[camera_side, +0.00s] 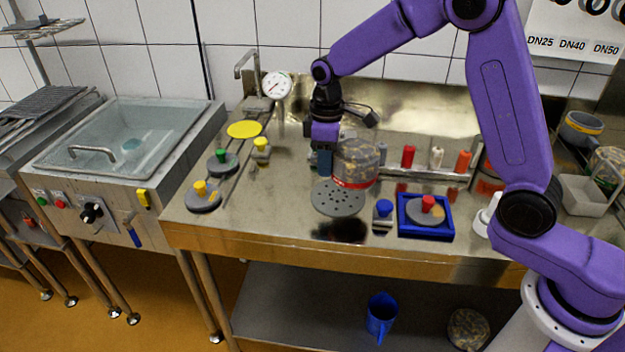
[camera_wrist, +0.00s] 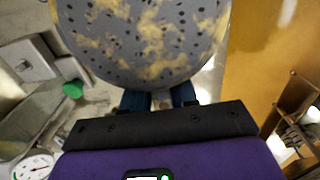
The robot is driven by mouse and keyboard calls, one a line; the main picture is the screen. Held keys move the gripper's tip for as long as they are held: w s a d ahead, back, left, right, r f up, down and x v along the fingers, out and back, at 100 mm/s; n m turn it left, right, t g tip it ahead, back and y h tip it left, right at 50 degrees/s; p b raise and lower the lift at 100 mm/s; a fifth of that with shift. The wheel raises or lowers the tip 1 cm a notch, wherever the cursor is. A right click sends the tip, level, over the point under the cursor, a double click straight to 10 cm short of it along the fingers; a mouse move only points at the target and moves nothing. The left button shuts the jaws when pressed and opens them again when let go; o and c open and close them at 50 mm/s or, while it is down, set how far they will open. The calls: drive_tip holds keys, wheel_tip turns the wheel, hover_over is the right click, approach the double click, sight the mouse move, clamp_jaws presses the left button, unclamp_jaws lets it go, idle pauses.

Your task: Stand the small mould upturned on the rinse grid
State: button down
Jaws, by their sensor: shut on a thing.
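The mould (camera_side: 354,160), mottled grey and yellow with a red band at its lower end, is in my gripper (camera_side: 323,160). The blue fingers are shut on its left side in the side view. The band is down and the mould looks nearly upright; its open end is not visible. In the wrist view, the speckled, perforated mould (camera_wrist: 150,35) fills the top, beyond the fingers (camera_wrist: 160,100). A round grey perforated disc, seemingly the rinse grid (camera_side: 338,200), lies below and slightly left of the mould, partly overlapped by it. I cannot tell whether they touch.
A blue tray (camera_side: 427,232) holding a grey disc with a red knob and a small blue-knobbed piece (camera_side: 383,212) stand right of the grid. Grey knobbed discs (camera_side: 205,200) lie left. A rack (camera_side: 440,175) with coloured pieces stands behind. The front left counter is clear.

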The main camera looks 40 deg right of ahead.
hover_over(312, 193)
wheel_tip(312, 193, down, 4)
drive_tip(key=shift+s+f, duration=0.15)
drive_tip(key=shift+f, duration=1.65)
drive_tip(key=shift+f, duration=0.15)
drive_tip(key=c, duration=0.9)
unclamp_jaws()
